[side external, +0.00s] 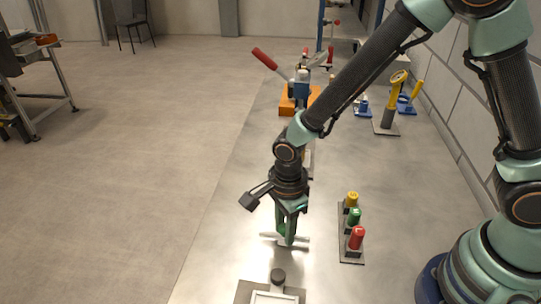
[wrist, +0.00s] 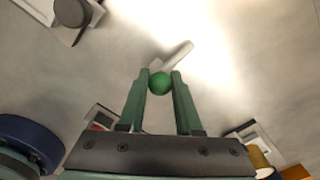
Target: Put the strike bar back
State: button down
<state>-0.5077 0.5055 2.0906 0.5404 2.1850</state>
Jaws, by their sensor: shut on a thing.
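My gripper (side external: 287,236) points down over the bench in the side view. Its green fingers (wrist: 158,78) are shut on a green round knob (wrist: 160,84) in the wrist view. A pale grey bar (wrist: 173,56), which looks like the strike bar, extends beyond the knob. In the side view the bar (side external: 301,240) lies crosswise at the fingertips, low over the bench; I cannot tell whether it touches. A light-framed tray (side external: 275,294) with a dark round knob (side external: 277,275) is at the bottom edge, partly cut off. The same dark knob shows in the wrist view (wrist: 70,15).
A rack with yellow, green and red capped cylinders (side external: 354,228) stands right of my gripper. An orange-based device with a red handle (side external: 297,92) and yellow-handled tools (side external: 391,105) stand farther back. The bench left of my gripper (side external: 225,225) is clear.

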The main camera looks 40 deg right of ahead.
jog(key=shift+f, duration=0.4)
jog(key=c, duration=0.6)
grip_release()
jog(key=shift+f, duration=0.15)
